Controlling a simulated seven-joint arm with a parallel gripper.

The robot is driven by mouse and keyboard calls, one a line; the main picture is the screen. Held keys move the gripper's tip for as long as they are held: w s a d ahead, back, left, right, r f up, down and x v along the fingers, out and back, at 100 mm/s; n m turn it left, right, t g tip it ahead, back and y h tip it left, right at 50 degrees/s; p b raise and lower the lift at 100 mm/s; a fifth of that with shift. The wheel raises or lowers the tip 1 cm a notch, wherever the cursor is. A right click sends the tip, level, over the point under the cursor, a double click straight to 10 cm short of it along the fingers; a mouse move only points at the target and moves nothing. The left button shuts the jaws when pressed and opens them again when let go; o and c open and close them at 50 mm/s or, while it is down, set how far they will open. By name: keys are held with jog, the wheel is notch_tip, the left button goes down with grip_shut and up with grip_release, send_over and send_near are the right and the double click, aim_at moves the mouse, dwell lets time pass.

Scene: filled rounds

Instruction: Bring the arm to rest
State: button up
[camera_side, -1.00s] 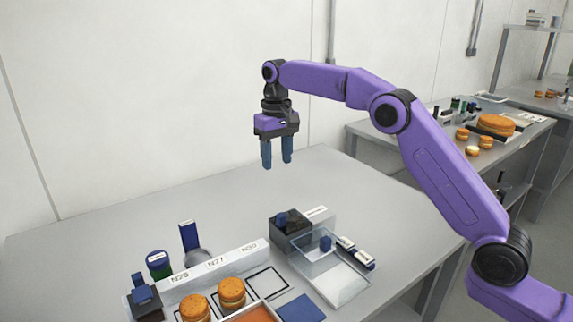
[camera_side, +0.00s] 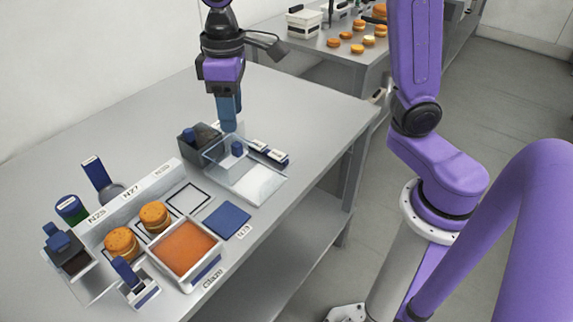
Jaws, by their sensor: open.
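My gripper (camera_side: 228,118) points straight down with its blue fingers, empty. In the picture the fingertips are just over the back of the clear-walled box (camera_side: 262,184); I cannot tell the height exactly. One finger partly covers the other in this view. Two orange-brown rounds (camera_side: 153,217) and (camera_side: 121,243) stand on the table in front of a white label strip. A tray of orange filling (camera_side: 184,247) labelled Glaze lies beside them.
A blue square (camera_side: 227,221) and an empty black outline (camera_side: 188,198) are by the tray. A dark box (camera_side: 193,147) stands near the clear box. Blue-handled tools (camera_side: 95,172) stand at the left. The grey table (camera_side: 150,120) is bare toward the back.

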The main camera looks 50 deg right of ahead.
jog(key=s+d+f+n, duration=0.2)
jog(key=s+d, duration=0.3)
jog(key=s, duration=0.5)
jog(key=s+d+f+n, duration=0.3)
jog(key=s+d+f, duration=0.2)
jog(key=s, duration=0.6)
jog(key=shift+s+d+n, duration=0.3)
jog(key=shift+d, duration=0.4)
